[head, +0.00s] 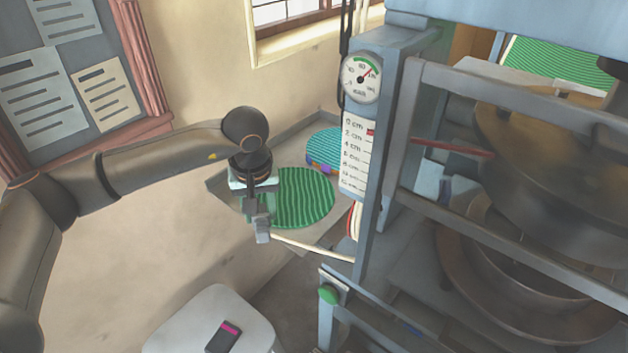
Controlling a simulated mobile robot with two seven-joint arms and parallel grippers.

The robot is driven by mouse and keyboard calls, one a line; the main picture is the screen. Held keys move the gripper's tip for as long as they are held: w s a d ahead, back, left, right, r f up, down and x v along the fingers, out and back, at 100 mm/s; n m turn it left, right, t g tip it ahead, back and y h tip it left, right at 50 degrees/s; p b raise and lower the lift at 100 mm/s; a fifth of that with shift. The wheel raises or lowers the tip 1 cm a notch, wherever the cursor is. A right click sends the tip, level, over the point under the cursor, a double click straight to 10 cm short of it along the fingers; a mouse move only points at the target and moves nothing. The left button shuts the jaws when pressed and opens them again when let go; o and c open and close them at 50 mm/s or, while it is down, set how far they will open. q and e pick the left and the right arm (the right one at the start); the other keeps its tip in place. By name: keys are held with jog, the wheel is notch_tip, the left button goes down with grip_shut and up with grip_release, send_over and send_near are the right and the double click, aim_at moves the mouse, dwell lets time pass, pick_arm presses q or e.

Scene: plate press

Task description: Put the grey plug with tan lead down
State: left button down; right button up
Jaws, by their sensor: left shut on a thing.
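My left gripper (258,208) hangs fingers down in the middle of the head view and is shut on a grey plug (263,232). The plug shows just below the fingertips. A tan lead (312,246) runs from near the plug to the right, toward the blue press frame. The plug appears in front of a counter with a green ridged disc (300,198); I cannot tell its height above anything. My right gripper does not show.
The blue press frame (381,150) with a gauge (361,77) stands close on the right. A teal ridged disc (324,146) lies at the back of the counter. A white stool (180,328) with a dark, pink-striped object (223,338) is at the bottom.

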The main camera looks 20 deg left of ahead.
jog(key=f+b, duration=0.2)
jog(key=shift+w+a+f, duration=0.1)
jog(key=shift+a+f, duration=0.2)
pick_arm(q)
jog(key=w+a+r+n+y, duration=0.1)
jog(key=w+a+r+n, duration=0.25)
jog(key=r, duration=0.35)
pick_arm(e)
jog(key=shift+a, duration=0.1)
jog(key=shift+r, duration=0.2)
pick_arm(q)
jog(key=w+a+f, duration=0.2)
jog(key=a+f, duration=0.1)
jog(key=w+a+f, duration=0.3)
jog(key=a, duration=0.1)
jog(key=w+a+f, duration=0.3)
jog(key=a+f, duration=0.1)
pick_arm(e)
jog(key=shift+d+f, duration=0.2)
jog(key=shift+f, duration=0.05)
pick_arm(q)
jog(key=shift+s+d+x, duration=0.1)
jog(key=shift+d+x, duration=0.05)
jog(key=shift+x, duration=0.65)
jog(key=shift+s+d+x, duration=0.1)
jog(key=shift+s+x, duration=0.05)
jog(key=shift+x, duration=0.6)
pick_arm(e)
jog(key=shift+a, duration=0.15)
